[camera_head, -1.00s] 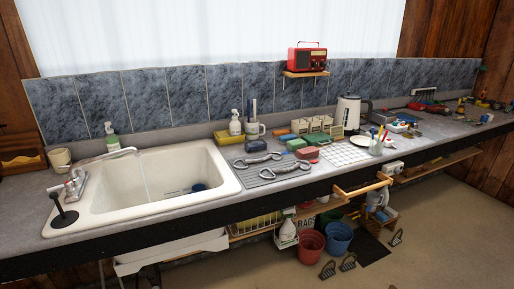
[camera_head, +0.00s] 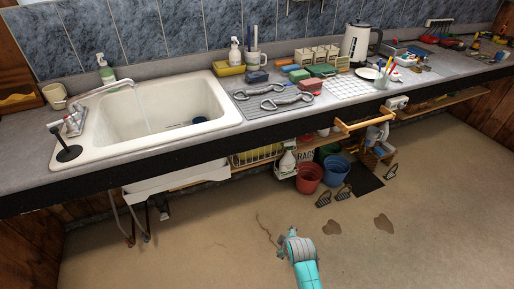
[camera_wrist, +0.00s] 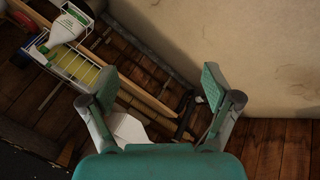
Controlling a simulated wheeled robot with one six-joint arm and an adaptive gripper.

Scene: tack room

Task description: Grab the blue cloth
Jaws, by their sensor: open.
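I cannot make out a blue cloth for certain. A small dark blue item (camera_head: 199,120) lies in the white sink, too small to tell whether it is cloth. Another dark blue item (camera_head: 257,76) sits on the counter behind the metal-handled tools. My gripper (camera_wrist: 160,92) is open and empty in the wrist view, its two teal-padded fingers wide apart. In the head view my teal arm reaches up from the bottom, with the gripper end (camera_head: 290,237) in front of and below the counter, apart from everything on it.
The sink (camera_head: 100,150) is set into the long grey counter. Below are a red bucket (camera_head: 309,178), a blue bucket (camera_head: 335,169), a low shelf and a spray bottle (camera_head: 287,160). A wooden rail (camera_head: 362,121) juts from the counter edge. The floor in front is mostly clear.

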